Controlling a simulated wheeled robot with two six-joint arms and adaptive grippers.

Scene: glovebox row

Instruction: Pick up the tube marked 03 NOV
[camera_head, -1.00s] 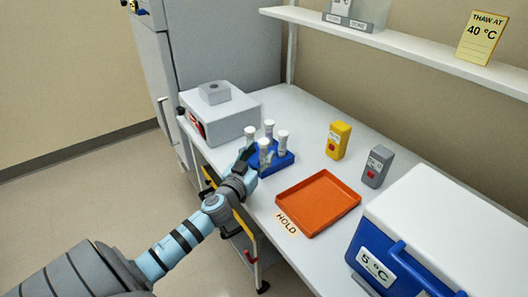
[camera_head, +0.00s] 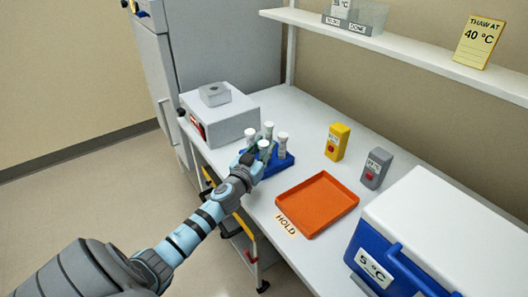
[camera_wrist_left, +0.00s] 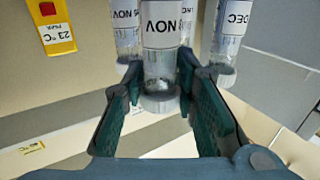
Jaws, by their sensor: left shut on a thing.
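A blue rack (camera_head: 284,163) on the bench holds several white-capped tubes. My left gripper (camera_head: 259,156) is at the rack's front and is shut on the front tube (camera_head: 263,146). In the left wrist view this tube (camera_wrist_left: 162,50) stands between the finger pads, with NOV on its label; its day number is not readable. Beside it, a tube at the left (camera_wrist_left: 127,25) also seems to read NOV, and one at the right (camera_wrist_left: 232,30) reads DEC. The held tube is upright; I cannot tell whether it has left the rack. My right gripper is not in view.
An orange tray (camera_head: 318,232) marked HOLD lies right of the rack. A yellow timer-like box (camera_head: 337,141) and a grey one (camera_head: 375,167) stand behind it. A grey machine (camera_head: 220,118) is at the left, a blue cooler (camera_head: 405,262) at the right.

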